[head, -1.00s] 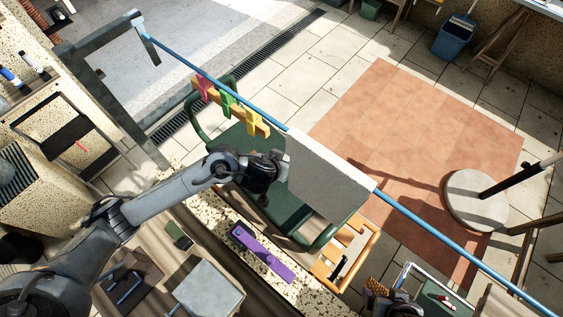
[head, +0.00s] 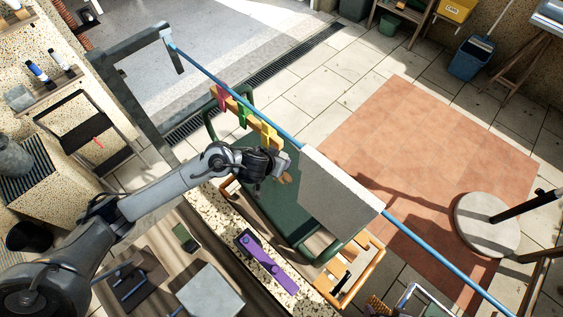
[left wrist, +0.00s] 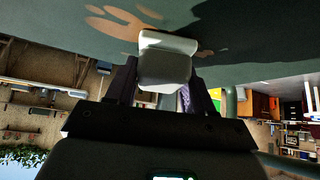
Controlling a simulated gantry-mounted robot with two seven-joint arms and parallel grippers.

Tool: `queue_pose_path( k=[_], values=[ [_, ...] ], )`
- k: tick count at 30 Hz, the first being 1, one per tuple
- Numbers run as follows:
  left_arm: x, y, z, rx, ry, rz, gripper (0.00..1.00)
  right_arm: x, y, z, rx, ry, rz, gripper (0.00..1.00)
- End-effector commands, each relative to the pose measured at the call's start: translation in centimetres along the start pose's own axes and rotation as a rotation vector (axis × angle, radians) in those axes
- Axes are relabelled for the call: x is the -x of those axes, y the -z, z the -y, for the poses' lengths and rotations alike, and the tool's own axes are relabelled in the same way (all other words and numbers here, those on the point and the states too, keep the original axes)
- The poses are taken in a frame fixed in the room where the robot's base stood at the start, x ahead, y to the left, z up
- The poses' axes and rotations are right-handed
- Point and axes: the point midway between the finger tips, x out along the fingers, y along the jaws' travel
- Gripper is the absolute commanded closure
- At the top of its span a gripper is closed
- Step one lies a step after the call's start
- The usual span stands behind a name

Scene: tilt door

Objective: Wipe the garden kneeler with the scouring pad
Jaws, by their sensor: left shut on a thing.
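The garden kneeler has a dark green pad (head: 262,205) in a green tubular frame, below and left of centre in the head view. Its green surface (left wrist: 75,45) fills the top of the left wrist view, with sunlit patches. My left gripper (head: 280,165) is over the kneeler's far part. It is shut on a pale grey block, which I take as the scouring pad (left wrist: 165,62), between the fingers in the left wrist view. The pad is against or very close to the green surface; I cannot tell whether it touches. My right gripper is out of view.
A blue line (head: 220,82) crosses above the kneeler, carrying a grey cloth (head: 340,195) just right of my left gripper and coloured pegs (head: 242,115) beyond it. A purple object (head: 265,262) lies on the speckled ledge. A wooden tray (head: 372,262) stands at lower right.

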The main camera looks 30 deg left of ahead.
Motion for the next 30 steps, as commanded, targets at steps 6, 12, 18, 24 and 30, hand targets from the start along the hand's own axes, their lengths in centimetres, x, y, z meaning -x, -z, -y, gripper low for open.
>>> queue_pose_path(
  k=[6,12,18,24,30],
  values=[
    [-0.2,0.1,0.7,0.0,0.003,0.002,0.82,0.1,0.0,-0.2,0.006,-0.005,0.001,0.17],
    [-0.4,0.3,1.6,0.001,0.005,0.003,0.82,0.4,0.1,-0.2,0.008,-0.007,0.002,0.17],
    [-0.7,0.8,3.1,0.0,0.006,0.005,0.82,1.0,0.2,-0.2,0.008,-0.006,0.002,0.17],
    [-1.1,1.1,4.2,0.0,0.006,0.004,0.82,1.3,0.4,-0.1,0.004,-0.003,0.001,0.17],
    [-0.9,1.3,4.3,0.001,0.005,0.005,0.82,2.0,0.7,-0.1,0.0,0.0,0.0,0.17]
  ],
)
